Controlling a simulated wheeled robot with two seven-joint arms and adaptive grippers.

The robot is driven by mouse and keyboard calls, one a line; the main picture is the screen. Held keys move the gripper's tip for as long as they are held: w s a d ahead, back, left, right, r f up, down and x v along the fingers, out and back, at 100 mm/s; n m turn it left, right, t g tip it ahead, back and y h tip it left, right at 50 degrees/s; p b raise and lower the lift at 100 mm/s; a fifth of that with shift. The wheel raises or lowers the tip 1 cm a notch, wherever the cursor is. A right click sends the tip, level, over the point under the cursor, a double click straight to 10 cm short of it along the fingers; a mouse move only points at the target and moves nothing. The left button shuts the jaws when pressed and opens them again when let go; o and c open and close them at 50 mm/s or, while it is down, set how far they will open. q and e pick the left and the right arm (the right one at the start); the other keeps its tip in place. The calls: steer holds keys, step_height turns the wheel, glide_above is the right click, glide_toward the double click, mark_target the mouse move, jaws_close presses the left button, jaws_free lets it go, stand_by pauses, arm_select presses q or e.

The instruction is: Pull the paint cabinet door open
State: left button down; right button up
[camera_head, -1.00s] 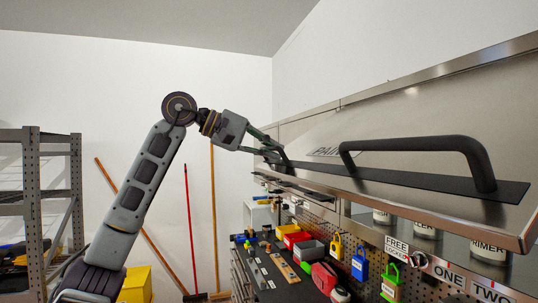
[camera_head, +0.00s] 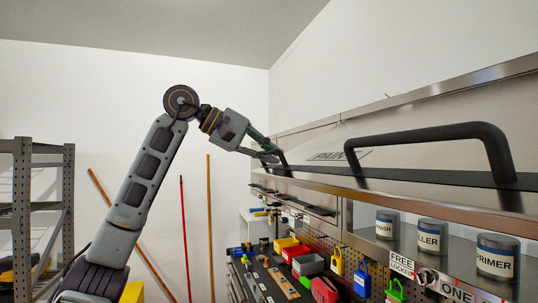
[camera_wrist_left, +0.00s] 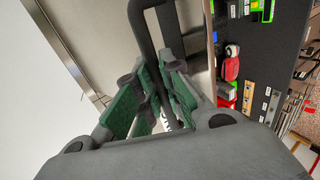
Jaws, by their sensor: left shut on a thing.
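The steel paint cabinet door (camera_head: 415,150) is swung up, its face tilted upward, with part of a PAINT label (camera_head: 340,156) showing. A long black handle (camera_head: 425,136) stands on its dark plate. My left gripper (camera_head: 275,158) is at the door's far end, shut on a dark handle bar. In the left wrist view its green fingers (camera_wrist_left: 155,92) lie on both sides of that bar (camera_wrist_left: 143,40). Paint cans, including a FILLER can (camera_head: 432,237) and a PRIMER can (camera_head: 497,257), show beneath the raised door. My right gripper is not in view.
Below the cabinet, a pegboard holds several padlocks, one blue (camera_head: 361,279), above a dark bench with small bins, one red (camera_head: 297,253). A grey shelf rack (camera_head: 22,200) stands at left. Coloured poles (camera_head: 209,225) lean on the white wall.

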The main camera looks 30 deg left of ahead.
arm_select(q)
steer(key=c, duration=1.7)
jaws_free()
steer(key=shift+s+a, duration=0.1)
steer(key=shift+a, duration=0.1)
steer(key=v, duration=1.2)
